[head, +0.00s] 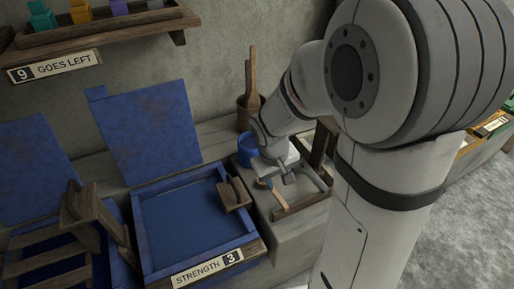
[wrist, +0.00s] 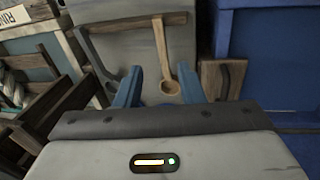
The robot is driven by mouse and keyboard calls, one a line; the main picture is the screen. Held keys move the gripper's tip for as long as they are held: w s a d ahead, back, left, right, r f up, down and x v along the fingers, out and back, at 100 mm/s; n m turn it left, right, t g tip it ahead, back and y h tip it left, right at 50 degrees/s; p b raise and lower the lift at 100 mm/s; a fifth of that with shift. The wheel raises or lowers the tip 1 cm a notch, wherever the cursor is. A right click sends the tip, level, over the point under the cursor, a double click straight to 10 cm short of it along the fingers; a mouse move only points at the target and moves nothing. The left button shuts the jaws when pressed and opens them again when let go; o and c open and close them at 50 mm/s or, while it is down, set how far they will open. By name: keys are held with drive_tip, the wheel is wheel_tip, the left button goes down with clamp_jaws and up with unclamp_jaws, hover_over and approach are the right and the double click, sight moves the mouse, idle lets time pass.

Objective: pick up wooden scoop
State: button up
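The wooden scoop (wrist: 161,48) lies on a pale grey surface in the wrist view, its handle pointing up the picture and its round bowl toward me. My gripper (wrist: 158,72) is open, with its two blue fingers apart. The scoop lies between the fingers in the picture, closer to the right one; I cannot tell the height gap. In the head view my gripper (head: 274,177) is low over the grey block beside the blue tray, and the scoop is hard to make out there.
A dark grey long-handled tool (wrist: 95,55) lies left of the scoop. In the head view, a blue tray (head: 190,181) labelled STRENGTH 3, a blue cup (head: 246,150) and a brown pot (head: 245,116) with sticks stand close by.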

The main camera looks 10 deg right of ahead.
hover_over(278, 197)
drive_tip(key=a, duration=0.2)
wheel_tip(278, 197, down, 4)
drive_tip(key=shift+n, duration=0.4)
drive_tip(key=f, duration=0.2)
drive_tip(key=d+f, duration=0.1)
drive_tip(key=f, duration=0.2)
drive_tip(key=d+f+b, duration=0.1)
drive_tip(key=f, duration=0.2)
drive_tip(key=shift+d, duration=0.15)
clamp_jaws()
